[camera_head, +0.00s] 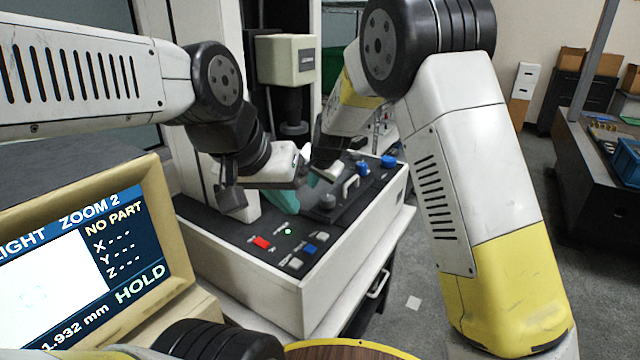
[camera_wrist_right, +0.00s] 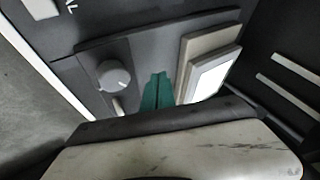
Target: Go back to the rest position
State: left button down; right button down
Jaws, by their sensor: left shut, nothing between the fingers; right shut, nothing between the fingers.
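My left gripper (camera_head: 287,202) reaches in from the left in the head view. Its teal fingers are shut and empty above the dark control panel (camera_head: 262,226) of the machine's white base. My right gripper (camera_head: 312,180) is just above and to the right of it, over the same panel and partly hidden by the left one. In the right wrist view its teal fingers (camera_wrist_right: 157,92) are shut with nothing between them. They show between a grey round knob (camera_wrist_right: 114,76) and a raised block with a pale plate (camera_wrist_right: 211,76). I cannot tell whether they touch either.
A monitor (camera_head: 85,240) reading "NO PART" and "HOLD" stands at the lower left. Red (camera_head: 261,243) and blue (camera_head: 309,249) buttons sit on the panel's front. A beige machine head (camera_head: 286,60) hangs behind the arms. A table with a blue bin (camera_head: 627,160) is far right.

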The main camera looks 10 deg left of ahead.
jog(key=s+d+r+n, duration=0.1)
jog(key=s+d+r, duration=0.6)
jog(key=d, duration=0.2)
jog(key=s+d+r, duration=0.6)
jog(key=d+r, duration=0.1)
jog(key=d, duration=0.2)
jog(key=s+d+n, duration=0.1)
jog(key=s+d, duration=0.5)
jog(key=s, duration=0.4)
jog(key=s+d+n+h, duration=0.1)
jog(key=s+d, duration=0.6)
jog(key=s, duration=0.3)
jog(key=shift+s+d+r+n, duration=0.15)
jog(key=shift+s+r+n, duration=0.15)
jog(key=shift+r+n, duration=0.1)
